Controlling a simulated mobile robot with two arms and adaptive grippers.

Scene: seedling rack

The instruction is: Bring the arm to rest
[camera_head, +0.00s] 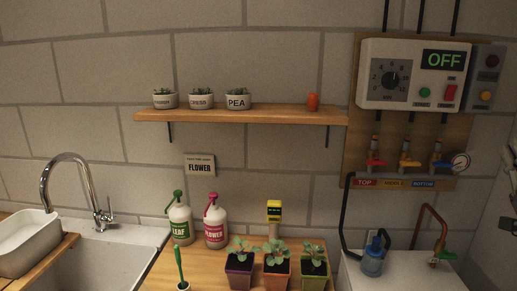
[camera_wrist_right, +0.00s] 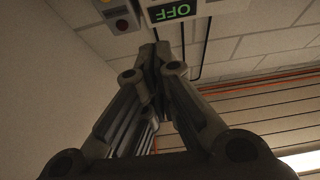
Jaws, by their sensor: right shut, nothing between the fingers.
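My right gripper (camera_wrist_right: 156,52) shows in the right wrist view with its fingers together and nothing between them. Beyond its fingertips are the wall control box's OFF display (camera_wrist_right: 172,12) and part of a button panel (camera_wrist_right: 122,25).
The counter holds potted seedlings (camera_head: 276,264), a LEAF bottle (camera_head: 180,222), a FLOWER bottle (camera_head: 215,228) and a yellow-topped meter (camera_head: 274,212). A shelf (camera_head: 270,113) with small pots crosses the wall. A sink (camera_head: 100,262) is left; a control box (camera_head: 413,75) and valves (camera_head: 409,160) are right.

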